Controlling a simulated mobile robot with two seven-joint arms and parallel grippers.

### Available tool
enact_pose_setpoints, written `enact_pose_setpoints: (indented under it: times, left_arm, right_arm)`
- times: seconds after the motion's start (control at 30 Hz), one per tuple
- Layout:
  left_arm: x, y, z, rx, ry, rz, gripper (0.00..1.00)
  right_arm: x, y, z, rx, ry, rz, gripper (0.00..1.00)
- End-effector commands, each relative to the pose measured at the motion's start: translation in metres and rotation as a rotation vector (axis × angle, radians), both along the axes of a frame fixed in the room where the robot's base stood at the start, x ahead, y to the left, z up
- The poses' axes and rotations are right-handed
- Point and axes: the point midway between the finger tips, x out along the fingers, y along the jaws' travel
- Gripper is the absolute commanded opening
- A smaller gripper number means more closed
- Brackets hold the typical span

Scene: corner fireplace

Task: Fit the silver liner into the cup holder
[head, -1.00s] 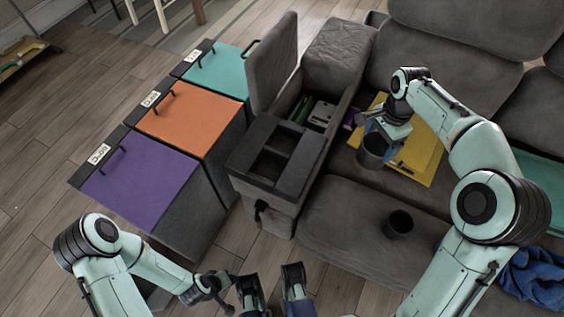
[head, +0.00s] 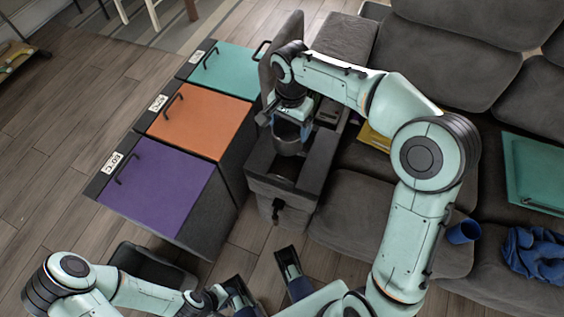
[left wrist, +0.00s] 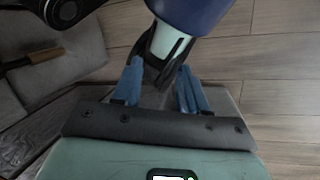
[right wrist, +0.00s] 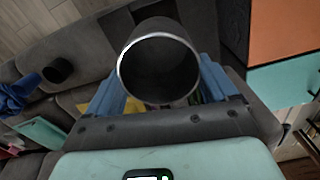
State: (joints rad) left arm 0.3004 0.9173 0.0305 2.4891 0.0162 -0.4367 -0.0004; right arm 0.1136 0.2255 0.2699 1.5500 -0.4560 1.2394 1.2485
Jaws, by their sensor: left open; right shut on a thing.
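My right gripper (head: 291,124) is shut on the silver liner (head: 289,141), a grey cylinder, above the cup holder (head: 313,176). The cup holder is a dark frame with openings on the sofa console. The liner and my arm hide much of the openings, so I cannot tell whether the liner touches or enters one. In the right wrist view the liner (right wrist: 158,72) shows its bright round rim and dark inside between the fingers (right wrist: 160,95). My left gripper (head: 266,285) is open and empty, low in front of the console; its spread fingers (left wrist: 160,90) show in the left wrist view.
Purple (head: 160,190), orange (head: 197,118) and teal (head: 222,68) lidded bins stand left of the console. A blue cup (head: 464,232) and blue cloth (head: 537,255) lie on the seat at right. A dark cup (right wrist: 57,70) shows in the right wrist view.

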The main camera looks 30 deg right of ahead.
Motion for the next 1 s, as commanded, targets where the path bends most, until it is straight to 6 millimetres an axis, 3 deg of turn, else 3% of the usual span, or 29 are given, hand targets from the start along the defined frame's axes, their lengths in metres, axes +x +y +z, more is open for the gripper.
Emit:
enact_pose_setpoints:
  times: [0.03,0.3,0.43,0.67,1.0]
  left_arm:
    - [0.003,0.001,-0.007,0.004,-0.009,0.003,0.43]
    - [0.029,0.013,-0.027,0.036,-0.079,0.032,0.43]
    - [0.036,0.016,-0.032,0.045,-0.097,0.040,0.43]
    - [0.041,0.018,-0.035,0.052,-0.112,0.045,0.43]
    - [0.059,0.027,-0.049,0.074,-0.158,0.065,0.43]
  right_arm:
    - [-0.001,0.000,-0.019,-0.001,0.007,0.000,0.33]
    - [-0.001,-0.001,-0.090,-0.001,0.007,-0.001,0.33]
    - [0.000,0.000,-0.110,-0.001,0.003,0.000,0.33]
    - [0.000,-0.001,-0.124,0.000,0.001,-0.002,0.33]
    - [0.000,0.000,-0.175,0.001,0.003,-0.001,0.33]
